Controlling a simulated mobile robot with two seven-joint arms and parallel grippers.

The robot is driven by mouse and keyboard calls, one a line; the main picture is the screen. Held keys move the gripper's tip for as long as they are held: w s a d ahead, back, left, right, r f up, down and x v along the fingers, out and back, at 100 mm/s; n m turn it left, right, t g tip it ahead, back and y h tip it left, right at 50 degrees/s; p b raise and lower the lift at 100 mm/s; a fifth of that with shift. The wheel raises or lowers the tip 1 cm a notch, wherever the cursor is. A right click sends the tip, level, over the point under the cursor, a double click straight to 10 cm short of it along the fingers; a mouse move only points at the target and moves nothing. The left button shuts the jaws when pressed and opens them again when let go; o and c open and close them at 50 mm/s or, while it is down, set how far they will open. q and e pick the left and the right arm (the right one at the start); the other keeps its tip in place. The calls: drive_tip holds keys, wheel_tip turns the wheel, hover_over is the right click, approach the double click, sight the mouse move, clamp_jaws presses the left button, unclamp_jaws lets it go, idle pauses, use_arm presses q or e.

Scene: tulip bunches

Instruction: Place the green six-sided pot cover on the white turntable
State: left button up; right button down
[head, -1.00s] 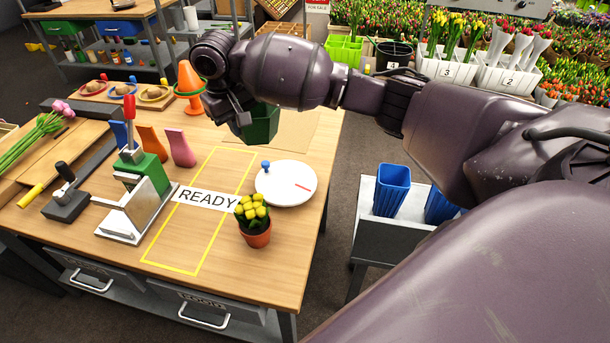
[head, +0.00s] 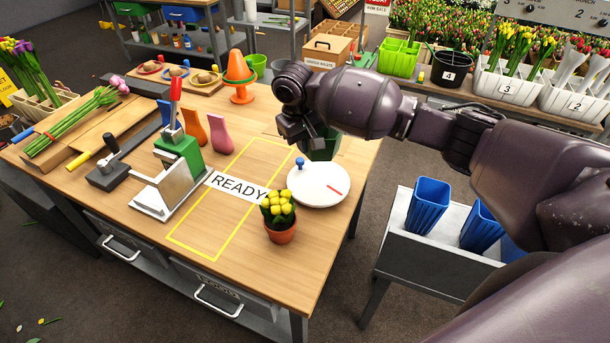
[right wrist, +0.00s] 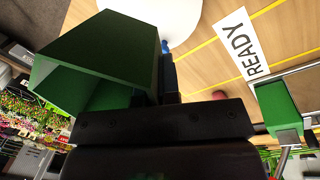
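The green six-sided pot cover (head: 324,147) hangs from my right gripper (head: 308,138), just behind the white turntable (head: 320,192) in the head view. The gripper hides part of it. In the right wrist view, the cover (right wrist: 85,58) is large and tilted, its open hollow showing, with one wall at the dark fingers (right wrist: 165,80). My right gripper is shut on that wall. The turntable has a blue knob and a red mark and carries nothing. Its edge also shows in the right wrist view (right wrist: 178,20). My left gripper is out of view.
A potted yellow plant (head: 280,218) stands in front of the turntable. A READY sign (head: 238,186) lies inside a yellow outline to its left. A green-and-grey lever press (head: 178,175) and an orange cone (head: 239,75) stand farther left. Blue bins (head: 428,205) are at the right.

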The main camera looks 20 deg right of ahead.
wheel_tip(320, 180, down, 6)
drive_tip(key=shift+r+b, duration=0.15)
drive_tip(key=shift+b, duration=0.2)
wheel_tip(320, 180, down, 5)
drive_tip(key=shift+r+b, duration=0.15)
drive_tip(key=shift+b, duration=0.25)
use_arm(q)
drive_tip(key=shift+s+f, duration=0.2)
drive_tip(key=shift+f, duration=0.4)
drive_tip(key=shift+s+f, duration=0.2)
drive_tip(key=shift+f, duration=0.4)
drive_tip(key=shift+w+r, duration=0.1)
use_arm(e)
drive_tip(key=c, duration=1.3)
unclamp_jaws()
